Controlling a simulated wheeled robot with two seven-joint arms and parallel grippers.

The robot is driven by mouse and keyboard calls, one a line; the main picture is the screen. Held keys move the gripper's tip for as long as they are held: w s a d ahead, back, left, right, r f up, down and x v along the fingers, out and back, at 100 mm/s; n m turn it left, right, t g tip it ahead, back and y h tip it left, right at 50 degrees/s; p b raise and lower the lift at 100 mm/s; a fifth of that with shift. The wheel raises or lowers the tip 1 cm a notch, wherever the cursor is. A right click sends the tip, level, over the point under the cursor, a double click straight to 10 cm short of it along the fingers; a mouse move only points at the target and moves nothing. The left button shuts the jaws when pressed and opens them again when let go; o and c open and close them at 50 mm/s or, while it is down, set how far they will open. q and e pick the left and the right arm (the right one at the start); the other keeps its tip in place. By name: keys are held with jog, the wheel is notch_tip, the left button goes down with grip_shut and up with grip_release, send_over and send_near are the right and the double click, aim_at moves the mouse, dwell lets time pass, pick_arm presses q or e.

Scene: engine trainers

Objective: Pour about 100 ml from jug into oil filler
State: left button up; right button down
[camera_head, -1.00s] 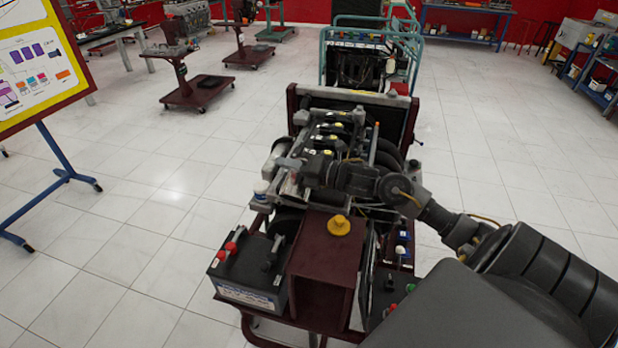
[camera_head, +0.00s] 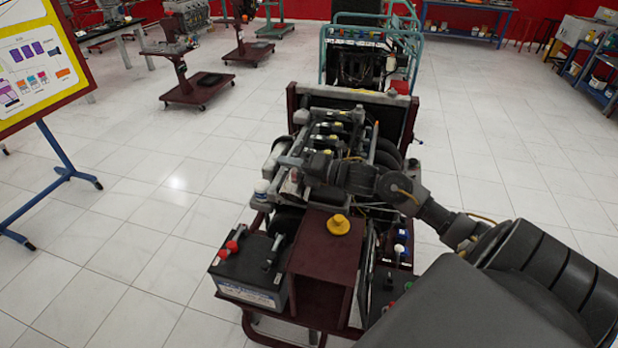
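My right arm comes in from the lower right and reaches over the engine trainer (camera_head: 345,100). My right gripper (camera_head: 288,166) is at the left side of the engine, small and dark against it; I cannot make out its fingers well or whether it holds something. A small pale, brownish shape shows just below the gripper; I cannot tell if it is the jug. The oil filler cannot be picked out among the engine parts, and the arm covers part of the engine. A yellow cap (camera_head: 338,224) lies on the dark red box of the trainer. My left gripper is not in view.
A black battery (camera_head: 250,272) with red terminal caps sits at the trainer's front left. A board on a blue stand (camera_head: 66,170) is at the far left.

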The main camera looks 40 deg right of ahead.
jog(key=shift+w+d+r+m+p, duration=0.3)
jog(key=shift+d+r+m+p, duration=0.35)
jog(key=shift+p, duration=0.7)
dwell(2.3)
jog(key=shift+w+d+r+m+p, duration=0.2)
jog(key=shift+m+p, duration=0.1)
jog(key=shift+m, duration=0.25)
dwell(1.0)
jog(key=shift+s+a+f+b, duration=0.15)
jog(key=shift+a+f+b, duration=0.05)
jog(key=shift+f+b, duration=0.15)
jog(key=a+f+n+b, duration=0.1)
jog(key=b, duration=0.1)
jog(key=s+a+f+n+b, duration=0.1)
jog(key=b, duration=0.2)
jog(key=shift+f+n, duration=0.3)
jog(key=shift+n, duration=0.1)
jog(key=n+b, duration=0.1)
jog(key=s+a+n+b, duration=0.1)
jog(key=b, duration=0.1)
jog(key=shift+a+r+n, duration=0.2)
jog(key=shift+r+n, duration=0.2)
jog(key=shift+a+r, duration=0.1)
jog(key=shift+r, duration=0.35)
